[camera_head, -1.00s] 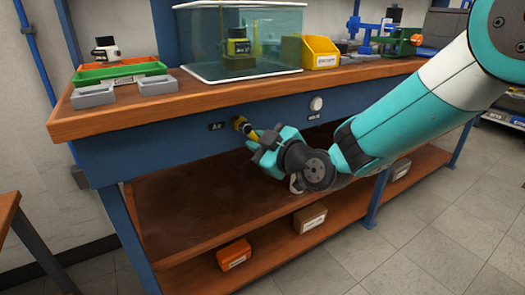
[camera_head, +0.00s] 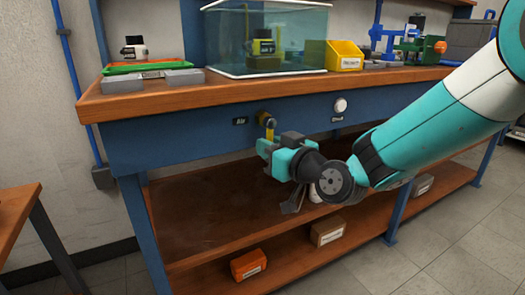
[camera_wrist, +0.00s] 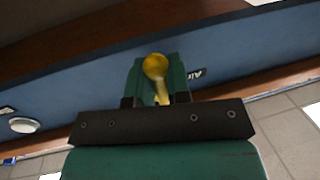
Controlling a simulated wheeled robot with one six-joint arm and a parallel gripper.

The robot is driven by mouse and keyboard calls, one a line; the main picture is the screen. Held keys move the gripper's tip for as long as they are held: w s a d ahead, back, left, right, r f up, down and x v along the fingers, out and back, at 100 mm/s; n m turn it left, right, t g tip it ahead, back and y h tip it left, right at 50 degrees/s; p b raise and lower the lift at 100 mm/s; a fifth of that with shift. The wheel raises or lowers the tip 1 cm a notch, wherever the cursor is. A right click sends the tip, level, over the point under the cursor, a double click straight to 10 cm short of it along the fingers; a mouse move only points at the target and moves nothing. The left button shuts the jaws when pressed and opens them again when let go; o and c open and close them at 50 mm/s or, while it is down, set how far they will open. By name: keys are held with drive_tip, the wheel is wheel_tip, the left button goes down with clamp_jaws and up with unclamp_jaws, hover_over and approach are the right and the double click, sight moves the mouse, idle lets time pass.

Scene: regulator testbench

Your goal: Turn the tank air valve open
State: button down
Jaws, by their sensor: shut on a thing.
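The tank air valve (camera_head: 263,118) is a small brass fitting on the blue front panel of the bench, beside the "Air" label (camera_head: 240,121). Its yellow handle (camera_head: 270,132) points mostly downward in the head view. My gripper (camera_head: 268,146) is just below the valve and shut on the handle. In the wrist view the yellow handle (camera_wrist: 156,68) lies between the two green fingers (camera_wrist: 156,88), with the "Air" label (camera_wrist: 194,75) to its right. The part of the handle deep between the fingers is hidden.
A white round knob (camera_head: 340,105) sits on the panel to the right. Above is the wooden benchtop (camera_head: 180,98) with a glass tank (camera_head: 285,40) and a yellow bin (camera_head: 343,55).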

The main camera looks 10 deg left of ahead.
drive_tip(key=shift+r, duration=0.1)
idle(0.3)
drive_tip(key=c, duration=1.1)
unclamp_jaws()
drive_tip(key=b+v, duration=0.7)
drive_tip(key=v, duration=1)
drive_tip(key=shift+s, duration=0.25)
drive_tip(key=shift+d, duration=0.1)
